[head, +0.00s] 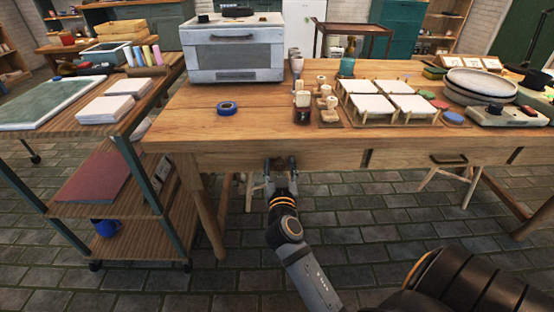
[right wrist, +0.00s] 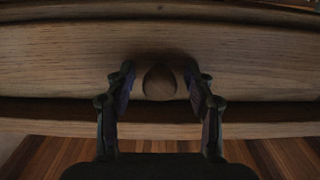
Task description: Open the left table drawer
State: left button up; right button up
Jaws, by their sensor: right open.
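The wooden table (head: 190,125) stands across the middle of the head view. Its left drawer front (head: 225,162) lies under the tabletop edge and looks flush with the table front. My right gripper (head: 280,163) is at this drawer front, low and centered in the head view. In the right wrist view, a rounded wooden knob (right wrist: 160,82) sits on the drawer front (right wrist: 60,65) between the two open fingers. Gaps show on both sides of the knob. In the head view the gripper covers the knob. My left gripper is not in view.
A wooden cart (head: 110,180) stands left of the table. The floor in front is clear.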

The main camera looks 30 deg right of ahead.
jog(key=shift+s, duration=0.1)
grip_shut()
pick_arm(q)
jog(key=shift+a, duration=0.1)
pick_arm(e)
jog(key=shift+a, duration=0.1)
